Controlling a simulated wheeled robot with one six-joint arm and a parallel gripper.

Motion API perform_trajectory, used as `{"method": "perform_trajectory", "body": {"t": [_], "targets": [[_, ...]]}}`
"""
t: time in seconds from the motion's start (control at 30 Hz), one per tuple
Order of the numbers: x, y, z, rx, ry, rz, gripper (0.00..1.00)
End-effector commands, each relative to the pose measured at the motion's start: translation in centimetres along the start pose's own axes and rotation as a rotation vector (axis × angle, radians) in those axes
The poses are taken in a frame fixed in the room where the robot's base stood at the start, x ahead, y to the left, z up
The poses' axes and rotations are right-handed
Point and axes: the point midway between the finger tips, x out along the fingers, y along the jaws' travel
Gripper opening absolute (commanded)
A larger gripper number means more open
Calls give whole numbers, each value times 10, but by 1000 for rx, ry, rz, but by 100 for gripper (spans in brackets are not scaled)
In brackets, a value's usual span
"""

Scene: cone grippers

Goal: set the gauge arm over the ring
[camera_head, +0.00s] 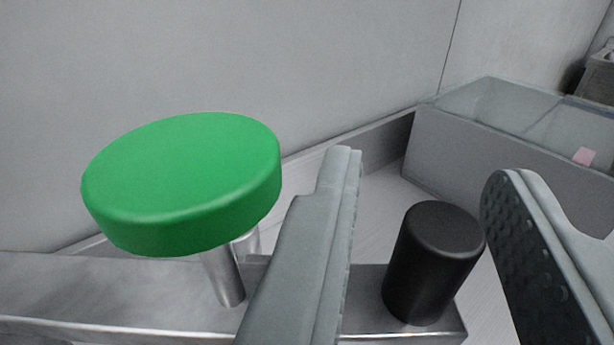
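A black cylindrical knob (432,265) stands upright near the right end of a flat metal bar (120,285), which may be the gauge arm. A thick green disc (185,180) sits on metal posts above the bar at the left. My gripper (423,170) is open, with one finger to the left of the knob and the other to its right. The left finger hides part of the bar. I cannot make out a ring.
A grey open bin (480,150) with a small pink item (584,156) inside stands at the back right. A plain grey wall (200,50) rises behind the disc. A low ledge runs along the wall's foot. Pale floor shows between the bar and the bin.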

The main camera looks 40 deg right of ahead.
Motion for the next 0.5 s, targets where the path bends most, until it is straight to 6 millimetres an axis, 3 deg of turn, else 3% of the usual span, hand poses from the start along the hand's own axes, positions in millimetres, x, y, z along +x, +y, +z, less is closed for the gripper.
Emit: {"method": "perform_trajectory", "body": {"t": [0.3, 0.5], "targets": [[-3, 0, 0, 0, 0, -1, 35], [-25, -1, 0, 2, 0, -3, 35]]}}
